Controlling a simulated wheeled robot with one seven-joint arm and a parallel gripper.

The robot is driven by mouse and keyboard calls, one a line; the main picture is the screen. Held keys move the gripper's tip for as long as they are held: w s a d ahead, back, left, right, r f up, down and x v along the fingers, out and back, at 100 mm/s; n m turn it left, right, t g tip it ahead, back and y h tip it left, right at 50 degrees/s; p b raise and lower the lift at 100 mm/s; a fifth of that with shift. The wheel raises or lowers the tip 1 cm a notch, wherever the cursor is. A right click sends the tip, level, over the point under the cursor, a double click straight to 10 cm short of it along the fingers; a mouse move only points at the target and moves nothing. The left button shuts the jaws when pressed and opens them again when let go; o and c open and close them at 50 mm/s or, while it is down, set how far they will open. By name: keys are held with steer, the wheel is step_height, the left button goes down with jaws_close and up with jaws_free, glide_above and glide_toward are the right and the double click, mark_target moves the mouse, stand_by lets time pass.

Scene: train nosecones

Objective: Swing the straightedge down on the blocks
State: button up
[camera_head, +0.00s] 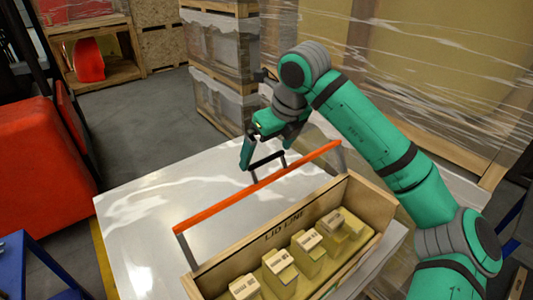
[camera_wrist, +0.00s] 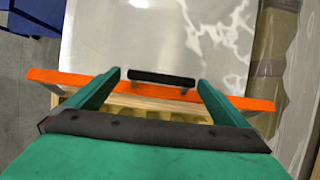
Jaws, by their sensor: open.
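The straightedge (camera_head: 262,186) is an orange bar raised on a grey arm at each end above a wooden box (camera_head: 340,211) marked "LID LINE". A black handle (camera_head: 267,158) stands out from the bar's far side. Several pale wooden blocks (camera_head: 307,241) stand in a row in the box, with uneven tops. My gripper (camera_head: 266,154) is open at the handle. In the wrist view the black handle (camera_wrist: 162,77) lies across the gap between the fingertips, with the orange bar (camera_wrist: 250,103) behind them. I cannot tell whether the fingers touch the handle.
The box stands on a shiny pale table (camera_head: 150,222) with clear surface to its left. Wrapped crates (camera_head: 218,60) stand behind the table. A red machine (camera_head: 40,165) is at the left, and a blue stand (camera_head: 28,268) is at the lower left.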

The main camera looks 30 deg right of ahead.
steer(key=shift+d+f, duration=0.35)
steer(key=shift+f, duration=0.4)
steer(key=shift+a, duration=0.1)
steer(key=c, duration=1.2)
steer(key=shift+r, duration=0.1)
